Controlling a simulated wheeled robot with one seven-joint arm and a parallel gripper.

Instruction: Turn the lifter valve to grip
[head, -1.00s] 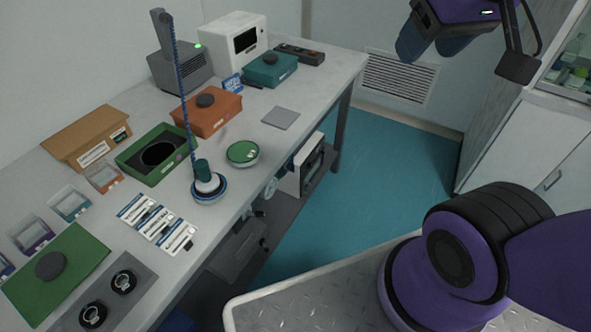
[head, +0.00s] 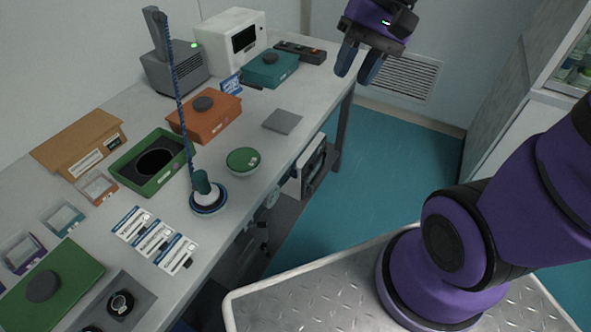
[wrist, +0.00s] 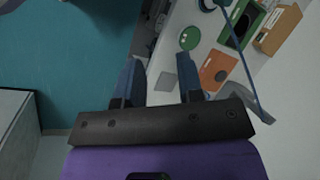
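The lifter (head: 202,184) stands on the table with a dark teal body on a round white and blue base. A blue coiled hose (head: 181,95) rises from it to a post on the grey unit. I cannot make out the valve's setting. In the wrist view the hose (wrist: 243,62) slants down the right side, and the lifter's base (wrist: 208,4) is cut off at the top edge. My gripper (head: 358,68) is high beyond the table's right edge, well apart from the lifter. Its two blue fingers are spread with nothing between them; they also show in the wrist view (wrist: 159,78).
A green-topped round dish (head: 243,161) sits right of the lifter. An open green box (head: 174,181), an orange box (head: 210,127) and a teal box (head: 271,77) stand behind. White cards (head: 154,238) lie in front. A grey pad (head: 282,121) lies near the right edge.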

